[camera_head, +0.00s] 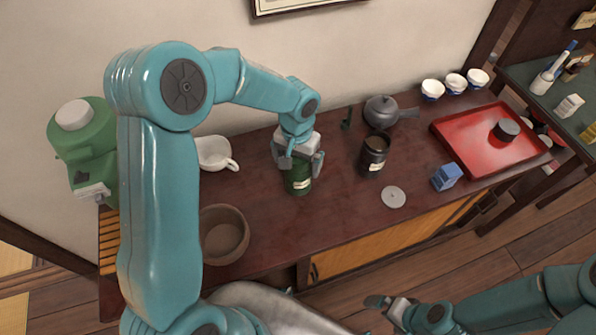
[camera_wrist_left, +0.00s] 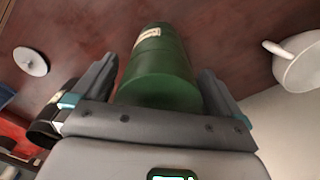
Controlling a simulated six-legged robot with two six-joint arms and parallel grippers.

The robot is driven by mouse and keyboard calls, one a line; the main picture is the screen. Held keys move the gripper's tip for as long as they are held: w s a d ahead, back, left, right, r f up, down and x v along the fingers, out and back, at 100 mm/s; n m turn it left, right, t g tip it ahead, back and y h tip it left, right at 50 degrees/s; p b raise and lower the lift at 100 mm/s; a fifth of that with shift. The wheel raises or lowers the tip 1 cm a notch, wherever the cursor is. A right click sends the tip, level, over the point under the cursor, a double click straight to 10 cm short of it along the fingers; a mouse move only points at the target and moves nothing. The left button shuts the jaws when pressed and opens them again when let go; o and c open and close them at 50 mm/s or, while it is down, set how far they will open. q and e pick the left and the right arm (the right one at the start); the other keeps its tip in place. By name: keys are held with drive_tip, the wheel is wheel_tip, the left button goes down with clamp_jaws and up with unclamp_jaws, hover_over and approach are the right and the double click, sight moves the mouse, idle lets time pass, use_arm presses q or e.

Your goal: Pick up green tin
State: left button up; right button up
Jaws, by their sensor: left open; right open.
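The green tin (camera_head: 298,184) stands on the dark red-brown wooden cabinet top, with a pale label on its side. My left gripper (camera_head: 299,165) is directly above it, pointing down, with its fingers at the tin's upper part. In the left wrist view the green tin (camera_wrist_left: 158,75) lies between the two open fingers (camera_wrist_left: 160,85), with a gap visible beside it. The fingers do not look closed on it. My right gripper (camera_head: 388,304) is open and empty at the bottom of the head view, in front of the cabinet and away from the tin.
A black open canister (camera_head: 374,152) stands right of the tin, with a grey lid disc (camera_head: 393,197) and blue box (camera_head: 446,176) beyond. A white cup (camera_head: 214,153) and brown bowl (camera_head: 223,234) are left. A grey teapot (camera_head: 382,112) and red tray (camera_head: 470,167) are farther right.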

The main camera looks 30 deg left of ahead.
use_arm(q)
drive_tip(key=shift+w+f, duration=0.2)
drive_tip(key=shift+f, duration=0.9)
drive_tip(key=shift+s+r, duration=0.1)
drive_tip(key=shift+s, duration=0.05)
drive_tip(key=shift+c, duration=0.7)
drive_tip(key=c, duration=0.9)
drive_tip(key=shift+o, duration=0.2)
wheel_tip(320, 180, up, 20)
drive_tip(key=shift+p, duration=0.3)
